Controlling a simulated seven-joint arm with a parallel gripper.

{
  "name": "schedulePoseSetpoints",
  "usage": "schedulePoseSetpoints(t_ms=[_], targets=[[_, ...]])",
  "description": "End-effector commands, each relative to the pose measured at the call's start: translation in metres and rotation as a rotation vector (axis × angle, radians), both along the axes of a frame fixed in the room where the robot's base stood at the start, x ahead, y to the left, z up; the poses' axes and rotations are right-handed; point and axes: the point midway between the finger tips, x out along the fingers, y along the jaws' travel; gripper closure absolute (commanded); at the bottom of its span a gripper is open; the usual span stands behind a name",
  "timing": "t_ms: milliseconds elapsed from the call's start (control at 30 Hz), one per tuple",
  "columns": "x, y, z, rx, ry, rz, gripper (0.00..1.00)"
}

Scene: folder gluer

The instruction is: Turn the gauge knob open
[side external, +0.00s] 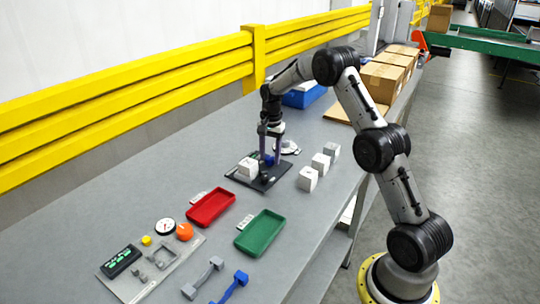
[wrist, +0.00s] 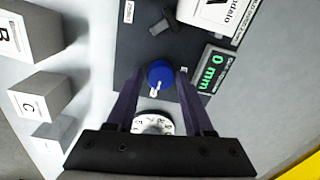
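The blue gauge knob (wrist: 160,73) with a white pointer sits on a dark plate (wrist: 134,50) in the wrist view. It also shows as a small blue spot in the side view (side external: 268,160). A green readout (wrist: 207,70) beside it reads 0 mm. My gripper (wrist: 158,84) points down over the plate, its two fingers apart on either side of the knob. I cannot tell whether they touch it. In the side view my gripper (side external: 269,153) is low above the plate. A white round dial (wrist: 152,123) is partly hidden behind my gripper's body.
A white block (side external: 248,168) stands on the plate's left. White lettered cubes (side external: 308,179) stand to the right. A red tray (side external: 211,208), a green tray (side external: 260,233) and a grey fixture board (side external: 150,268) are nearer the camera. Cardboard boxes (side external: 382,82) stand behind.

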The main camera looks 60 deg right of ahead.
Motion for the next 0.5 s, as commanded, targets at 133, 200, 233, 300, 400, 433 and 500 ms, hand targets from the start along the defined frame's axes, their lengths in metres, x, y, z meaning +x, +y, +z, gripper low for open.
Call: schedulePoseSetpoints(t_ms=[133, 200, 233, 300, 400, 433, 500], targets=[[0.0000, -0.0001, 0.0002, 0.000, 0.000, 0.000, 0.77], [0.0000, -0.0001, 0.0003, 0.000, 0.000, 0.000, 0.90], [0.0000, -0.0001, 0.0003, 0.000, 0.000, 0.000, 0.95], [-0.0001, -0.0001, 0.0003, 0.000, 0.000, 0.000, 1.00], [-0.0001, -0.0002, 0.0004, 0.000, 0.000, 0.000, 1.00], [-0.0001, -0.0001, 0.0004, 0.000, 0.000, 0.001, 1.00], [-0.0001, -0.0002, 0.0005, 0.000, 0.000, 0.007, 1.00]])
